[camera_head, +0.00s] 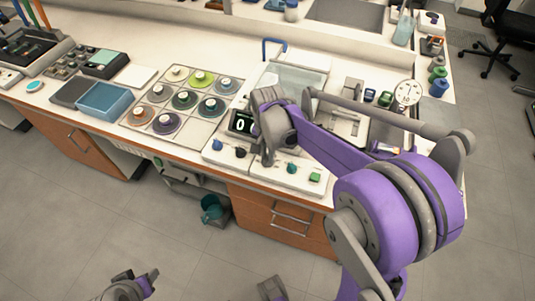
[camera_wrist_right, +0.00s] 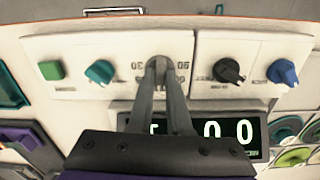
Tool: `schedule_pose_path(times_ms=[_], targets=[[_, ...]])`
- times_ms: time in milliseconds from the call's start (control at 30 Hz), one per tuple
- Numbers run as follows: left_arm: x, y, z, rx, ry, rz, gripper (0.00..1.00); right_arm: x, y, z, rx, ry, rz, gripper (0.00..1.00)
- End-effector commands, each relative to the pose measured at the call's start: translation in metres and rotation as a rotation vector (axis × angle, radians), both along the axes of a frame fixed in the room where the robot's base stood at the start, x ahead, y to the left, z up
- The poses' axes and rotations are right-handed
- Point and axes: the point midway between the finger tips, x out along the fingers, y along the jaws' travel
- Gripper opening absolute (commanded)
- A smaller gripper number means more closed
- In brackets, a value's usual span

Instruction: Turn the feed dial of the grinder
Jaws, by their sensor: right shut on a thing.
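The grinder's control panel (camera_wrist_right: 100,45) is a pale front strip with several knobs, and it also shows in the head view (camera_head: 262,171). The feed dial (camera_wrist_right: 157,61) is a small grey knob with number marks around it. My right gripper (camera_wrist_right: 163,73) is shut on the dial, its two grey fingers covering most of it. In the head view my right gripper (camera_head: 268,157) reaches down onto the panel, and the dial is hidden there. A black display (camera_wrist_right: 242,131) with pale digits lies behind the fingers. My left gripper (camera_head: 130,286) is low at the bottom edge, away from the bench.
Beside the dial are a teal knob (camera_wrist_right: 100,72), a green square button (camera_wrist_right: 51,69), a black knob (camera_wrist_right: 227,70) and a blue knob (camera_wrist_right: 282,72). A tray of round discs (camera_head: 140,116) and a blue bin (camera_head: 104,100) stand to the left. Floor in front is mostly clear.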

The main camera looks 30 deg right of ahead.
Motion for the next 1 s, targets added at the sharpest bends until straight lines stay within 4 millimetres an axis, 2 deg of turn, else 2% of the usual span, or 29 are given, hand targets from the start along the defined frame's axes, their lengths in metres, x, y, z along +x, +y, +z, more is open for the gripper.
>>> schedule_pose_path(times_ms=[400, 1000], targets=[[-0.0002, 0.0, -0.0015, 0.0, 0.001, 0.0, 0.5, 0.0005, -0.0004, 0.0006, 0.0, -0.001, -0.212, 0.0], [-0.0002, 0.0, -0.0016, 0.0, 0.001, 0.0, 0.5, 0.0006, -0.0004, 0.0007, -0.001, -0.002, -0.249, 0.0]])
